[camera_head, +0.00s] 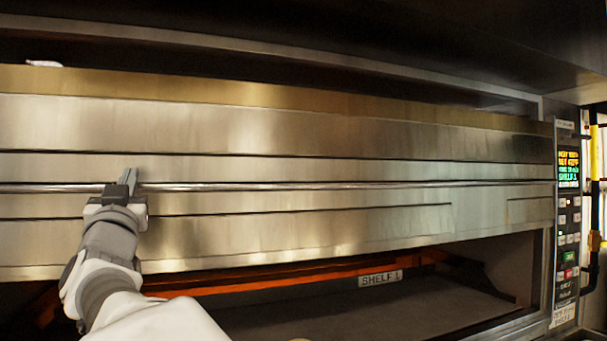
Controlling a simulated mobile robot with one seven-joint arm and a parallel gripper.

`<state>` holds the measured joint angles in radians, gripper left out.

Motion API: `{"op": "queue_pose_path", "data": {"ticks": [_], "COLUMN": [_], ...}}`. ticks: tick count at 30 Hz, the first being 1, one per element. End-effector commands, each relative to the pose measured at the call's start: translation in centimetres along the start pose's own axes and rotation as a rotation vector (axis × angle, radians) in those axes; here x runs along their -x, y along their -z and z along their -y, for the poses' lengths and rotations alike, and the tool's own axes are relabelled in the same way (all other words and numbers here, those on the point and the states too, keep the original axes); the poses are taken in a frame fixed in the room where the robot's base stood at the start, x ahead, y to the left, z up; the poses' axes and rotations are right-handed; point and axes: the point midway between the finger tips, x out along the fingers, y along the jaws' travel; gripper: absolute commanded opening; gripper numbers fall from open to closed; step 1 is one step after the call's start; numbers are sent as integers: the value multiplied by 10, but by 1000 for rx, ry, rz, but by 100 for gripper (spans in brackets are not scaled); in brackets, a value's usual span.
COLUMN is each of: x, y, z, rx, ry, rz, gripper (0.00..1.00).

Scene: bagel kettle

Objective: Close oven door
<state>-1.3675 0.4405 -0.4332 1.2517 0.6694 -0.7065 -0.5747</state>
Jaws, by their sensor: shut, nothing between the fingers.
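The oven door (300,228) is a wide brushed-steel panel across the middle of the head view. A long thin metal bar (350,186) runs across it. Below its lower edge a dark opening shows the oven shelf (400,307), so the door does not cover the opening. My gripper (128,180) is shut and empty at the left part of the door, at the height of the bar. It overlaps the bar in the picture; I cannot tell whether it touches it. My wrist hides a piece of the door's lower left.
An orange bar (300,274) and a "SHELF 1" label (380,279) show in the opening. A control panel (567,215) with a lit display stands at the right. A dark gap lies above the steel front. A small white thing (44,63) lies at the top left.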

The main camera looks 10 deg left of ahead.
Motion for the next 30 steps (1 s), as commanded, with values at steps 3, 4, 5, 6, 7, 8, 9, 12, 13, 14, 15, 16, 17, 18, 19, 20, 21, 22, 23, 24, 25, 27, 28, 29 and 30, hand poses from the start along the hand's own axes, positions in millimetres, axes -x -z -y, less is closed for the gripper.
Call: {"op": "queue_pose_path", "data": {"ticks": [3, 4, 5, 6, 7, 8, 9, 12, 13, 14, 15, 16, 17, 18, 19, 20, 21, 22, 23, 24, 25, 27, 28, 29, 30], "x": [2, 2, 2, 2, 2, 2, 2, 2, 2, 2, 2, 3, 3, 4, 5, 6, 9, 10, 13, 16, 19, 26, 30, 34, 39], "y": [-2, -2, -2, -2, -2, -2, -2, -2, -2, -2, -3, -3, -4, -6, -8, -10, -13, -16, -20, -26, -32, -46, -53, -60, -70], "z": [3, 3, 3, 3, 3, 3, 3, 3, 3, 3, 3, 3, 3, 3, 3, 3, 3, 3, 3, 4, 4, 3, 3, 4, 3], "rx": [0, 0, 0, 0, 0, 0, 0, 0, 0, 0, 0, 0, 0, 0, 0, 0, 0, 0, 0, 0, 0, 1, 1, 1, 2], "ry": [0, 0, 0, 0, 0, 0, 0, 0, 0, 0, 0, 0, 0, 0, 0, 0, 0, 0, 0, 0, 0, 0, 1, 1, 1], "rz": [0, 0, 0, 0, 0, 0, 0, 0, 0, 0, 0, 0, 0, 0, 0, 0, 0, 0, 0, 1, 2, 6, 8, 9, 10], "gripper": [0, 0, 0, 0, 0, 0, 0, 0, 0, 0, 0, 0, 0, 0, 0, 0, 0, 0, 0, 0, 0, 0, 0, 0, 0]}}
